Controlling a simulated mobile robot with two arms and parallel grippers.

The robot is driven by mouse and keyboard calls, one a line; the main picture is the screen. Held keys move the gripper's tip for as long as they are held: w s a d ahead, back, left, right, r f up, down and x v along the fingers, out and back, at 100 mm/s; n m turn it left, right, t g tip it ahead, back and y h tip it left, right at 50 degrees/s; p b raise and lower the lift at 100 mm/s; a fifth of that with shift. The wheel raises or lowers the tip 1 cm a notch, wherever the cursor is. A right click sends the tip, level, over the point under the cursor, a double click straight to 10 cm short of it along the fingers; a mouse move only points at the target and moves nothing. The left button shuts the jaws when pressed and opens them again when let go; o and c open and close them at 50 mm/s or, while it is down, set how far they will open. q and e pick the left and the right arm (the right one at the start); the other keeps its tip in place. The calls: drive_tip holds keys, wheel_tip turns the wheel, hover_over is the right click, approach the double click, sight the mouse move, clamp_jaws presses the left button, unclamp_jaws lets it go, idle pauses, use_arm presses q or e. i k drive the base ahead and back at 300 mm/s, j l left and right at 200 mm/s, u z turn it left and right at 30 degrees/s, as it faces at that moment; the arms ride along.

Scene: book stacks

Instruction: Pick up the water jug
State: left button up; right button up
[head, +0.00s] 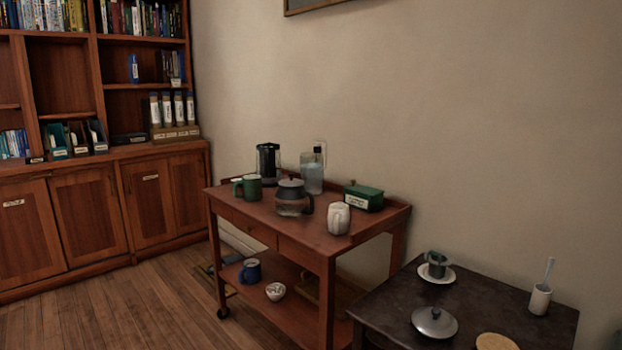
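The water jug (312,176) looks like a clear, light-blue pitcher. It stands upright at the back of the wooden cart's top (262,217), near the wall. A dark-lidded teapot (292,197) stands in front of it and slightly to its left. A dark bottle or handle shape shows right behind the jug's top; I cannot tell which. Neither of my grippers shows in the head view.
On the cart are a dark kettle-like appliance (268,162), a green mug (251,187), a white mug (338,218) and a green box (363,197). A dark table (480,309) stands at right. Wooden shelves (90,215) are at left. Floor (140,305) is clear before the cart.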

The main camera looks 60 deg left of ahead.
sight(312, 163)
drive_tip(key=j+u, duration=0.45)
drive_tip(key=l+u, duration=0.15)
drive_tip(key=u, duration=0.25)
drive_tip(key=l+u, duration=0.15)
drive_tip(key=u, duration=0.25)
drive_tip(key=k+l+u, duration=0.1)
drive_tip(key=u, duration=0.3)
drive_tip(key=l+u, duration=0.1)
drive_tip(key=u, duration=0.3)
drive_tip(key=k, duration=0.05)
